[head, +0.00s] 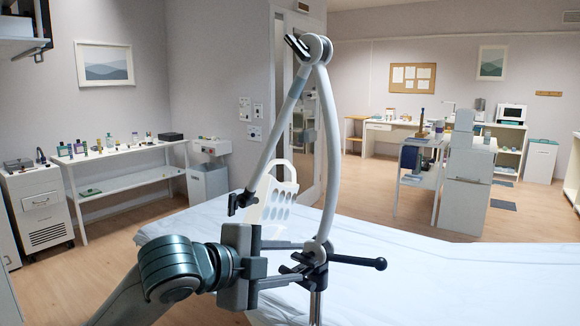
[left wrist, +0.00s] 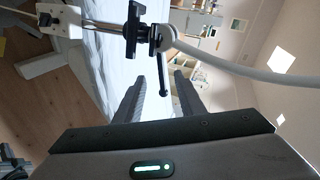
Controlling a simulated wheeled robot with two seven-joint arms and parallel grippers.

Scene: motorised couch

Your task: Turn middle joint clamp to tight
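A grey-white jointed arm stands on a metal post at the couch. Its upper middle joint (head: 318,48), at the top of the head view, carries a black clamp handle (head: 297,46). The lower joint (head: 315,252) has a black lever (head: 360,262) pointing right; a black clamp (left wrist: 137,32) on the post also shows in the left wrist view. My left gripper (head: 292,262) is open beside the lower joint, well below the upper one. In the left wrist view its fingers (left wrist: 158,82) are apart, with a black lever (left wrist: 163,75) appearing between them; contact is unclear. My right gripper is not in view.
The couch (head: 420,285) has a white cover. A white perforated piece (head: 280,198) stands just behind my left gripper. The jointed arm's straight link (head: 277,130) slopes down left to a black end piece (head: 240,202).

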